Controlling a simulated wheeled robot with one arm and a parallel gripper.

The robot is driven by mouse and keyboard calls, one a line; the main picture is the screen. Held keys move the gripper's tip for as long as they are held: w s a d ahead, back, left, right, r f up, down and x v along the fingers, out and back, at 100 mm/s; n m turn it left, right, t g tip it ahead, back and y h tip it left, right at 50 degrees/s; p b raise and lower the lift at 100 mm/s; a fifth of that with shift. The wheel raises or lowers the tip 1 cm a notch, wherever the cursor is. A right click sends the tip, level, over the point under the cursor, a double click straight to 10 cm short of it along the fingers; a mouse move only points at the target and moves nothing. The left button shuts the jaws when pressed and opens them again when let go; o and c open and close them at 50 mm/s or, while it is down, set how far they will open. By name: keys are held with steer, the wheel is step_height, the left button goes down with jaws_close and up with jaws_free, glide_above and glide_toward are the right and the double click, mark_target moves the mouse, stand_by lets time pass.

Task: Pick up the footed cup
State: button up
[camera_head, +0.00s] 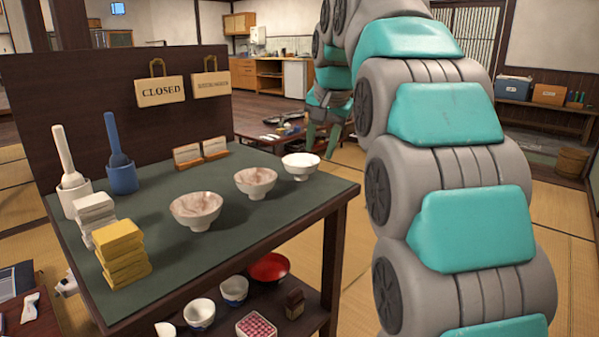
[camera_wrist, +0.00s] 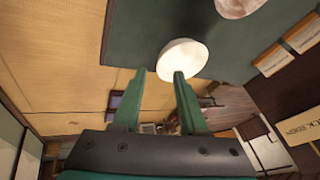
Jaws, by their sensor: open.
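A plain white footed cup (camera_head: 300,166) stands upright at the far right corner of the table's dark green top. It also shows in the wrist view (camera_wrist: 183,60), just beyond my fingertips. Two similar footed bowls with brownish marbling stand in a row with it, a middle one (camera_head: 255,182) and a nearer one (camera_head: 196,210). My gripper (camera_head: 323,133) is open and empty, beyond the table's far right corner. In the wrist view my gripper (camera_wrist: 154,76) has its right fingertip overlapping the cup's lower edge; I cannot tell whether they touch.
Two small wooden stands (camera_head: 202,152) are behind the bowls, before a dark panel (camera_head: 70,95) with hanging signs. Yellow blocks (camera_head: 122,252), a white mortar (camera_head: 74,194) and a blue mortar (camera_head: 122,177) fill the left side. A lower shelf holds cups and a red dish (camera_head: 269,267).

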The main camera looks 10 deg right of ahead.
mark_target(318, 161)
steer(key=shift+w+d+x, duration=0.1)
steer(key=shift+w+x, duration=0.05)
steer(key=shift+x, duration=1.2)
steer(key=shift+w+d+x, duration=0.1)
steer(key=shift+w+x, duration=0.05)
steer(key=shift+x, duration=1.2)
steer(key=shift+r, duration=0.15)
jaws_close()
